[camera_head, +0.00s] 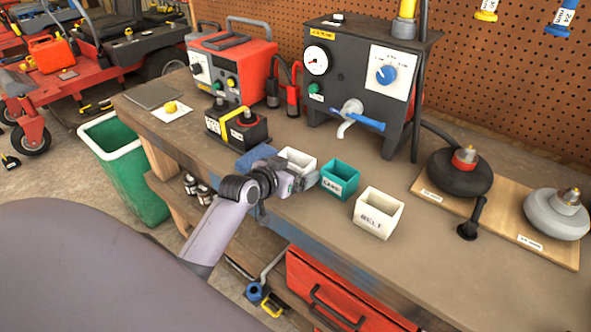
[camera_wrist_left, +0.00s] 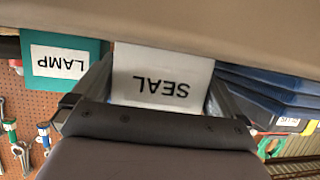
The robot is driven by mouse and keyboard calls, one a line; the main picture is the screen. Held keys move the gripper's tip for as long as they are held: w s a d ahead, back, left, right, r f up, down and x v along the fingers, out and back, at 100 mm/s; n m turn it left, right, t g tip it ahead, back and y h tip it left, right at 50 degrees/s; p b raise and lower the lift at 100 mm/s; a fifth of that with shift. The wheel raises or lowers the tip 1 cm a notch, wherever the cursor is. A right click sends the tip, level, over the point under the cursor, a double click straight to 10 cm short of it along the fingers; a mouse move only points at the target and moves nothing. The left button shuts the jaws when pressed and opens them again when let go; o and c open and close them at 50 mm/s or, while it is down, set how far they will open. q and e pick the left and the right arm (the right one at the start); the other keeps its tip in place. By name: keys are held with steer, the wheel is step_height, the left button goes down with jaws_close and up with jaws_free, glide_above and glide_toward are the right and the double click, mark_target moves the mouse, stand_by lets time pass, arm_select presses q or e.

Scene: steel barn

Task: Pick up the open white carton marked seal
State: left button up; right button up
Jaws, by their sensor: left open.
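The open white carton marked SEAL (camera_wrist_left: 160,80) shows upside down in the left wrist view, with its label facing the camera. In the head view the white carton (camera_head: 297,157) stands on the workbench, partly hidden behind my left gripper (camera_head: 298,180). My left gripper is open, with one finger on each side of the carton in the wrist view. I cannot tell whether the fingers touch it. My right gripper is in neither view.
A teal LAMP carton (camera_head: 340,179) stands close to the right of the white one, and a cream BELT carton (camera_head: 379,212) further right. A black battery (camera_head: 236,128) and blue object (camera_head: 256,160) lie left. Bare bench (camera_head: 440,240) extends right of BELT.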

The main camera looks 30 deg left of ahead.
arm_select(q)
steer(key=shift+x, duration=1)
steer(key=c, duration=0.6)
steer(key=shift+c, duration=0.2)
